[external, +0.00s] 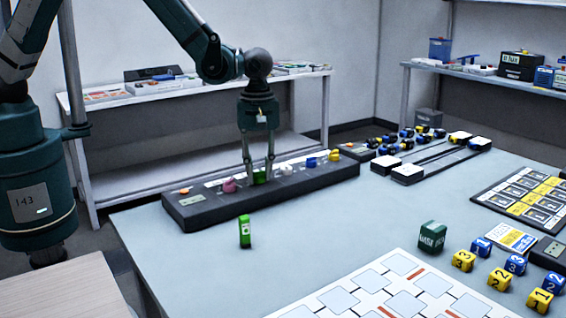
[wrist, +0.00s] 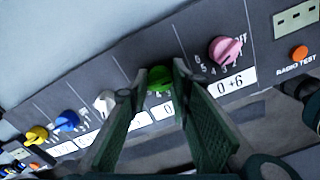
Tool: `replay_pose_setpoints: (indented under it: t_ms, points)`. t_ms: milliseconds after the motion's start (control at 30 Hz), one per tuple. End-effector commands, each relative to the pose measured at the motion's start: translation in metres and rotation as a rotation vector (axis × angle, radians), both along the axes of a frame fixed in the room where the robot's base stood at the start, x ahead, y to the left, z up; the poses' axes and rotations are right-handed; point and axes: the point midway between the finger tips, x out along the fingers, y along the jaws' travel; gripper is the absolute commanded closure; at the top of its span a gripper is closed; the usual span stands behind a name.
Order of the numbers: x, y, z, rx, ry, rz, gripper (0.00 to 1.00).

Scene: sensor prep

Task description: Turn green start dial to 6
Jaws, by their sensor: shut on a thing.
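The green dial (external: 260,177) sits on the sloped face of a long dark control panel (external: 205,212). My gripper (external: 258,171) reaches down from above with its fingers on either side of the dial, shut on it. In the wrist view the green dial (wrist: 158,80) shows between the two fingertips (wrist: 160,82). The fingers hide its sides and most of its scale. A white label below it is mostly covered, so its setting cannot be read.
A pink dial (wrist: 225,50) with label "0 +6" and an orange button (wrist: 299,53) are on one side. White (wrist: 104,101), blue (wrist: 67,120) and yellow (wrist: 36,135) dials are on the other. A small green block (external: 245,231) stands in front of the panel.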

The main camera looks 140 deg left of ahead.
Motion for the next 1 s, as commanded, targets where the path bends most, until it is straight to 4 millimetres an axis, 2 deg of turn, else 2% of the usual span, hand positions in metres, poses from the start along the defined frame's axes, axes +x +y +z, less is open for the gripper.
replay_pose_setpoints:
  t_ms: [267,1000]
  points:
    - [-0.0003,-0.0003,-0.0012,0.000,0.000,-0.184,0.91]
    - [-0.0006,-0.0003,-0.0009,0.000,0.000,-0.879,0.91]
